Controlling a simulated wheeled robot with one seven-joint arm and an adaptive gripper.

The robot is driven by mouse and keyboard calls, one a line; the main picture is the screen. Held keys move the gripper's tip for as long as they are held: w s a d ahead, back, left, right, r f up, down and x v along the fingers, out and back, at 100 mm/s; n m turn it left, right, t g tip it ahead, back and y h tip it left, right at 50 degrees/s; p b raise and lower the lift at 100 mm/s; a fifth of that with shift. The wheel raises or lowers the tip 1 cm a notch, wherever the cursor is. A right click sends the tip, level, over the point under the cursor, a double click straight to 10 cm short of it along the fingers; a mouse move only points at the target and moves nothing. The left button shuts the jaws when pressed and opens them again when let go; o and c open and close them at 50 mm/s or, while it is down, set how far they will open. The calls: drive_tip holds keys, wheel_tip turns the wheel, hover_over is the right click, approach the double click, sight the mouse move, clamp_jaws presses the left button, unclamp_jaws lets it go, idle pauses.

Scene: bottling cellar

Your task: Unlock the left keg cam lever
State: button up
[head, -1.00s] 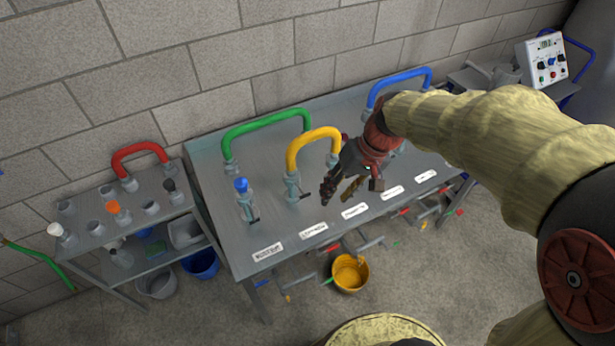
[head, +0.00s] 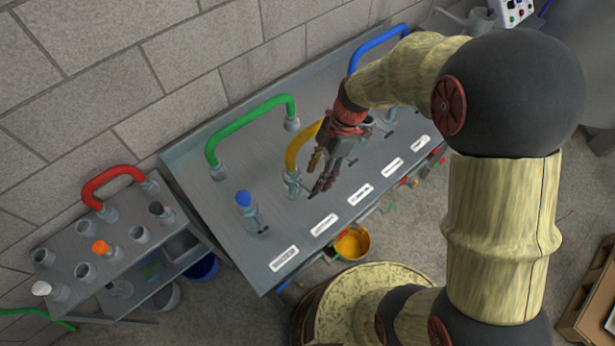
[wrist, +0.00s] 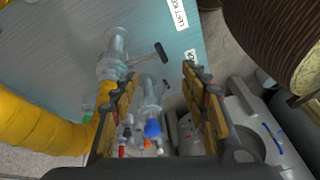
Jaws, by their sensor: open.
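The yellow hose (head: 300,145) ends in a grey coupling (head: 292,181) on the sloped metal panel (head: 228,215). In the wrist view this coupling (wrist: 115,62) has a lever (wrist: 150,57) with a dark tip, sticking out sideways. A partly readable label (wrist: 178,12), "LEFT KE…", lies near it. My gripper (head: 318,173) is open and empty, pointing down just right of the coupling. In the wrist view the lever tip appears between my two fingertips (wrist: 158,80); I see no contact. A second coupling with a blue cap (wrist: 152,128) also has a small lever.
A green hose (head: 250,120) arches behind, and a blue hose (head: 375,48) stands further right. A lower shelf unit (head: 110,262) with a red hose (head: 110,178) stands left. A yellow bucket (head: 352,243) is below the panel. Clear panel lies around the labels.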

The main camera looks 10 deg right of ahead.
sight(309, 190)
wheel_tip(309, 190, down, 7)
drive_tip(key=s+a+n+b, duration=0.1)
drive_tip(key=a+n, duration=0.1)
drive_tip(key=n, duration=0.2)
drive_tip(key=shift+s+a, duration=0.15)
drive_tip(key=shift+a, duration=0.1)
drive_tip(key=shift+c, duration=0.9)
drive_tip(key=shift+r, duration=0.1)
clamp_jaws()
